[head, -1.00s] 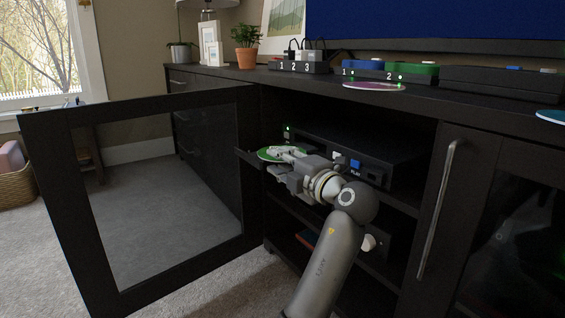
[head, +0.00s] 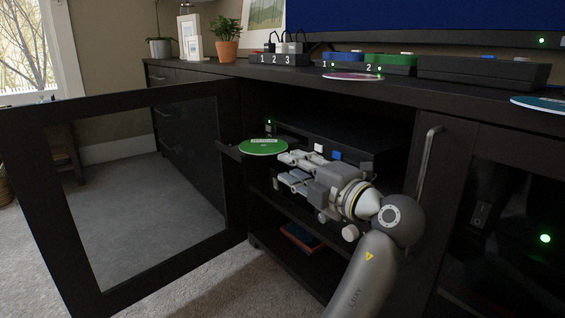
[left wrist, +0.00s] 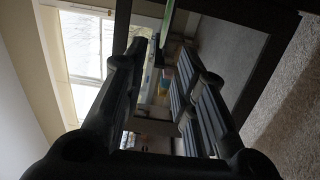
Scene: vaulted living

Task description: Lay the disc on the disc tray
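A green disc (head: 263,147) lies flat at the player's front left, on the dark disc tray (head: 230,152) that sticks out of the player (head: 300,138). My left gripper (head: 281,171) is just right of and below the disc, fingers apart, with nothing between them; it looks clear of the disc. In the left wrist view my open fingers (left wrist: 155,85) show, with the disc's thin green edge (left wrist: 168,18) beyond them at the top. The tray is partly hidden under the disc. My right gripper is in neither view.
An open glass cabinet door (head: 70,290) stands at the left. The cabinet top holds a purple disc (head: 353,77), a teal disc (head: 540,104), a numbered block (head: 278,60) and a potted plant (head: 227,50).

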